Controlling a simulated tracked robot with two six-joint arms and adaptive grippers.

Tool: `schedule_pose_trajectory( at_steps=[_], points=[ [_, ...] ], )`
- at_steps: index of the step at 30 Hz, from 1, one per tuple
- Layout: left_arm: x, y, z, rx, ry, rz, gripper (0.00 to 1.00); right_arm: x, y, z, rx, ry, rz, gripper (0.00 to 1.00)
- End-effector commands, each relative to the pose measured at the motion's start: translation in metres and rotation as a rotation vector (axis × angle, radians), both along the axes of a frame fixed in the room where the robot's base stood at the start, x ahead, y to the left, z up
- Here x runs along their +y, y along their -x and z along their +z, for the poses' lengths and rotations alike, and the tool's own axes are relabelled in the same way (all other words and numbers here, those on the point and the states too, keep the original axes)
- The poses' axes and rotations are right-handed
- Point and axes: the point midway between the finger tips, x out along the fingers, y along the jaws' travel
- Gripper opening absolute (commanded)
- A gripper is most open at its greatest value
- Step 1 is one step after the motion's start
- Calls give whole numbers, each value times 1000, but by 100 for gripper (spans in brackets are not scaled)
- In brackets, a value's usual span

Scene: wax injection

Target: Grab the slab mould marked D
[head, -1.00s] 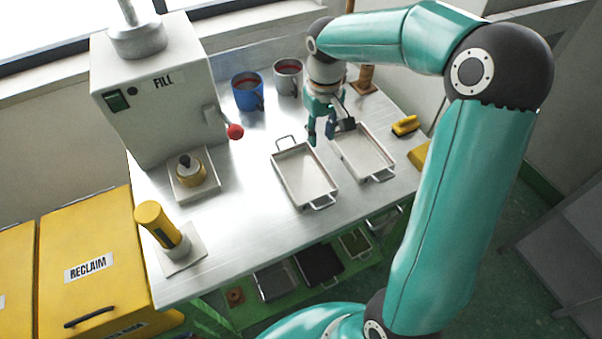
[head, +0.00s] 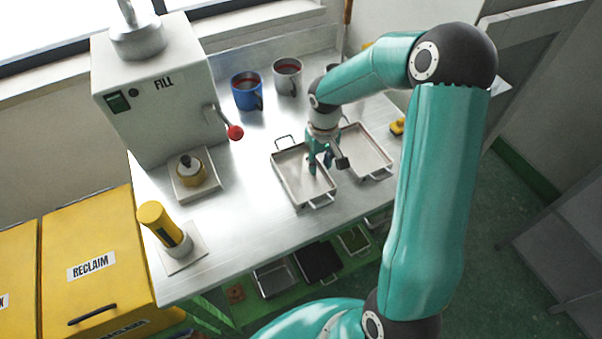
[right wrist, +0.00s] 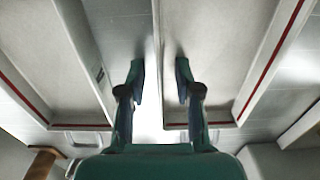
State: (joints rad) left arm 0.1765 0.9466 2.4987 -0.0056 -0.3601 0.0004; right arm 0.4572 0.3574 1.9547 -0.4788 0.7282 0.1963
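Two pale, shallow trays with wire handles, which look like the slab moulds, lie side by side on the steel bench: the left tray (head: 289,170) and the right tray (head: 366,150). No letter D is readable on either. My right gripper (head: 321,167) is over the inner edge of the left tray, near the gap between the two, pointing down. My left gripper is not in view.
A blue mug (head: 246,92) and a grey mug (head: 287,76) stand behind the trays. The FILL machine (head: 160,115) with a red-knobbed lever is at left. More trays (head: 318,262) sit on the lower shelf.

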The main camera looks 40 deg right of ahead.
Motion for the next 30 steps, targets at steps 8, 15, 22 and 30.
schedule_pose_trajectory(
  at_steps=[8, 15, 22, 30],
  points=[
    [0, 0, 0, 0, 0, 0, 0, 0, 0, 0, 0, 0, 0, 10],
    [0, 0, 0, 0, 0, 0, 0, 0, 0, 0, 0, 0, 0, 0],
    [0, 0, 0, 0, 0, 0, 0, 0, 0, 1, -1, 0, 0, 0],
    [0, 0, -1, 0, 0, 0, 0, 0, -1, 7, -3, 2, 1, 0]
  ],
)
